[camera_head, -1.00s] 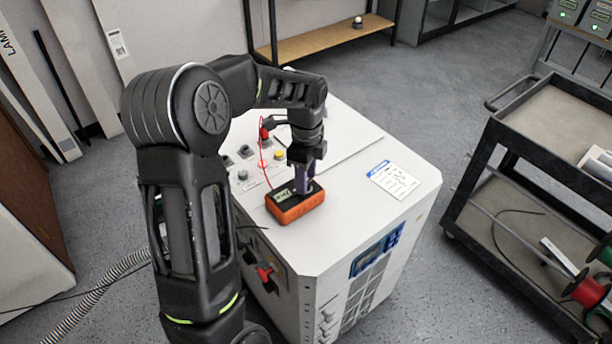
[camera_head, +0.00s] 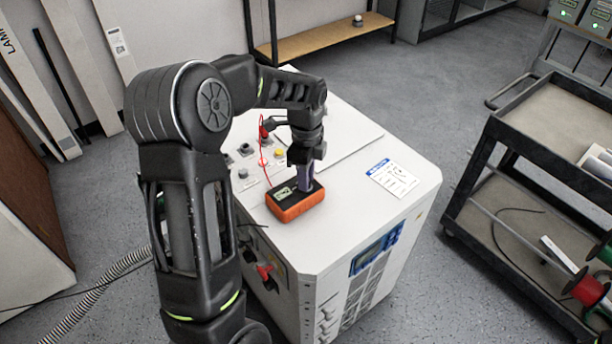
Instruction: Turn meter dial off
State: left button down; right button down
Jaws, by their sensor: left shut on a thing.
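The orange multimeter (camera_head: 297,209) with a dark face and a small lit display lies on the white cabinet top (camera_head: 345,222) near its front left edge. My left gripper (camera_head: 305,187) points down onto the meter's face, at the dial's place, and is shut on the dial. The fingers and the wrist above hide the dial, so its pointer position cannot be read. A red lead (camera_head: 262,152) runs from the meter area up to a red-tipped probe behind it. My right gripper is not in view.
A printed paper card (camera_head: 391,178) lies on the cabinet top, right of the meter. Knobs and a yellow button (camera_head: 279,153) sit behind and left. A dark cart (camera_head: 541,150) with cable spools stands at the right, with clear floor between.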

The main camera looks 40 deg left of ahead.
pick_arm(q)
jog(key=shift+n, duration=0.4)
jog(key=n+b, duration=0.1)
jog(key=n, duration=0.3)
jog(key=n+b, duration=0.1)
jog(key=n, duration=0.5)
jog(key=shift+n, duration=0.4)
jog(key=n+b, duration=0.1)
jog(key=n, duration=0.5)
jog(key=shift+d, duration=0.1)
jog(key=n, duration=0.6)
jog(key=shift+n, duration=0.3)
jog(key=c, duration=1.2)
grip_release()
jog(key=shift+c, duration=0.2)
jog(key=shift+r, duration=0.1)
